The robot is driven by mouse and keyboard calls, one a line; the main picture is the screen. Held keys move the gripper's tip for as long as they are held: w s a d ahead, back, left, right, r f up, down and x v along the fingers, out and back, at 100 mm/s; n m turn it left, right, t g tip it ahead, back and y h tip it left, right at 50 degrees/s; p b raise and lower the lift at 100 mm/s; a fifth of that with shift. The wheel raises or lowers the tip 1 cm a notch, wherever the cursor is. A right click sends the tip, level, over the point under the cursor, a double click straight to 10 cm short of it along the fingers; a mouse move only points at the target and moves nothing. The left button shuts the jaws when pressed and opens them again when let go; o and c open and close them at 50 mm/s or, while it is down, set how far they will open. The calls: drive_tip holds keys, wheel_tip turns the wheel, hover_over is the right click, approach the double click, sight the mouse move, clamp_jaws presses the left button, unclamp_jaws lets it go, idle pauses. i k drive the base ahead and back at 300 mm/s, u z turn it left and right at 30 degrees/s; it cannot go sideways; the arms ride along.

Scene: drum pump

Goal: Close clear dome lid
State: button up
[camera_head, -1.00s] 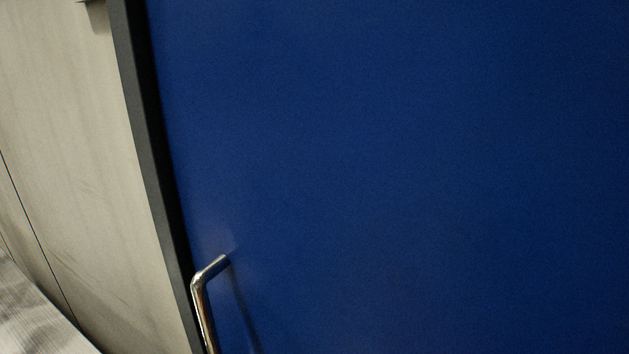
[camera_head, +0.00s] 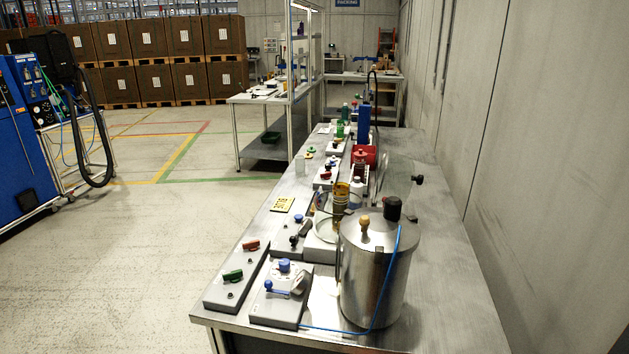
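What looks like the clear dome lid (camera_head: 396,176) stands raised on the steel workbench, behind the large metal drum. It is see-through, and a black knob (camera_head: 417,180) sticks out on its right. A grey base with a pale round rim (camera_head: 322,229) stands left of the drum and may belong to the lid. The drum hides the lower part of the lid and any hinge. My gripper is not in view.
The metal drum (camera_head: 372,275) with a blue hose stands at the bench's near end. Grey panels with valves and knobs (camera_head: 281,296) line the left side. A wall (camera_head: 540,150) runs along the right. Open floor (camera_head: 120,250) lies left of the bench (camera_head: 440,290).

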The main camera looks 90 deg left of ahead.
sight(419, 180)
drive_tip(key=u, duration=2.6)
drive_tip(key=i, duration=1)
drive_tip(key=z, duration=2.15)
drive_tip(key=k, duration=1.1)
drive_tip(key=u, duration=1.8)
drive_tip(key=i, duration=0.55)
drive_tip(key=z, duration=0.05)
